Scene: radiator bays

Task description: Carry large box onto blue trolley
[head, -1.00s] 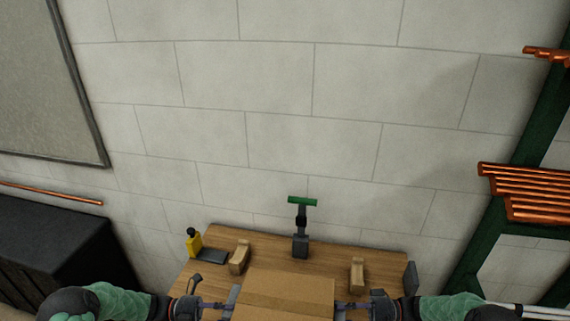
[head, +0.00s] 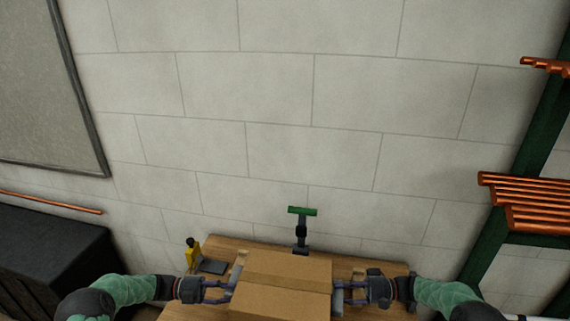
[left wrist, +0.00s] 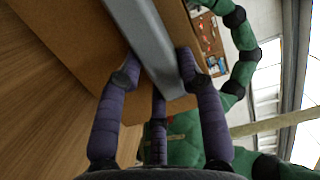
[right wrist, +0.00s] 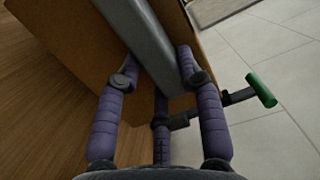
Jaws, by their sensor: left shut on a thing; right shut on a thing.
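The large cardboard box (head: 284,285) is between my two grippers at the bottom middle of the head view, over the wooden workbench. My left gripper (head: 232,288) is shut on a grey bar-like handle on the box's left side; the handle (left wrist: 150,45) fills the middle of the left wrist view. My right gripper (head: 338,291) is shut on the matching grey handle (right wrist: 142,45) on the right side. The box looks about level. I cannot tell how far it is above the bench. The blue trolley is not in any view.
The wooden bench (head: 225,247) carries a green-topped T-shaped tool (head: 302,228) behind the box and a yellow item (head: 192,254) at left. A grey wall closes the back. A dark cabinet (head: 50,255) stands left; a green rack with copper pipes (head: 525,198) stands right.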

